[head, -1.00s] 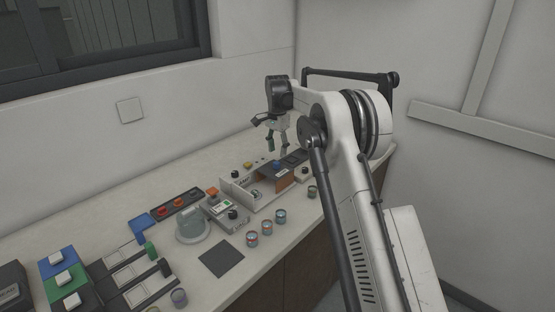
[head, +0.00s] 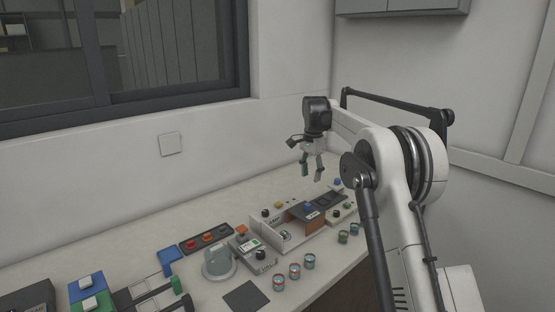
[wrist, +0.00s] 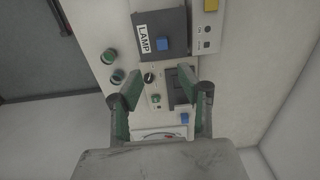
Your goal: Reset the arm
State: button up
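My gripper (head: 312,176) hangs fingers-down above the far right part of the bench in the head view, apart from the things on it. In the wrist view my gripper (wrist: 160,84) has its two green-and-dark fingers spread, with nothing between them. My arm reaches in from the right of the head view. Under the fingers, the wrist view shows a pale panel with a black knob (wrist: 149,77) and a dark recessed part (wrist: 180,87). A dark box labelled LAMP (wrist: 160,24) with a blue button lies beyond them.
The bench (head: 175,272) runs along the wall. A box with brown and white walls (head: 268,240) stands below my gripper. Several small jars (head: 295,271) line the front side. A round grey fixture (head: 217,265) and a dark mat (head: 246,296) lie farther left.

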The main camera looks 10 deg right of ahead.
jog(key=s+a+r+n+t, duration=0.1)
jog(key=s+r+n, duration=0.1)
jog(key=s+r, duration=0.5)
jog(key=s+r+n+t, duration=0.1)
jog(key=s+r+n, duration=0.1)
jog(key=s, duration=0.8)
jog(key=s+a+r+n+t, duration=0.1)
jog(key=s+r+n+t, duration=0.1)
jog(key=s+r, duration=0.5)
jog(key=s+f+n+t, duration=0.1)
jog(key=s+f, duration=0.3)
jog(key=s, duration=0.5)
jog(key=s+f+n+t, duration=0.1)
jog(key=s+f, duration=0.4)
jog(key=s, duration=0.5)
jog(key=s+f+n+t, duration=0.1)
jog(key=s+f+n, duration=0.2)
jog(key=s, duration=0.6)
notch_tip(320, 180, down, 2)
jog(key=shift+s+a+f, duration=0.15)
jog(key=shift+s+a, duration=0.1)
jog(key=shift+a, duration=0.1)
